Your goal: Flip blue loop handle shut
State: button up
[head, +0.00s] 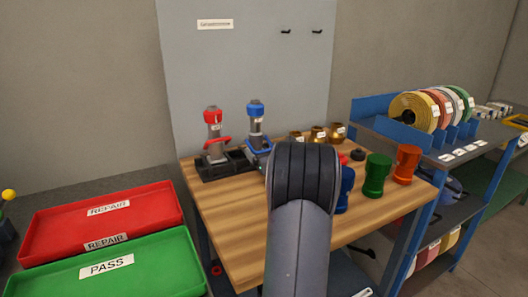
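In the head view, a grey coupling with a blue top (256,108) stands upright in a black rack (222,166) at the back left of the wooden table. Its blue loop handle (259,148) sticks out around the lower body, towards me. I cannot tell its exact angle at this size. To its left stands a matching coupling with a red top (212,116) and a red loop handle. My arm rises through the middle of the picture, and its dark rounded joint ends just below and right of the blue handle. My gripper is hidden behind the arm.
Brass fittings (318,134) stand at the table's back; blue, green (376,175) and orange (408,164) fittings stand right. Red (60,221) and green (165,283) trays lie left. A hose shelf (450,150) stands right. The table's front left is clear.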

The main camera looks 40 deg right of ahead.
jog(key=c, duration=1.1)
jog(key=shift+r+p, duration=0.15)
jog(key=shift+p, duration=0.15)
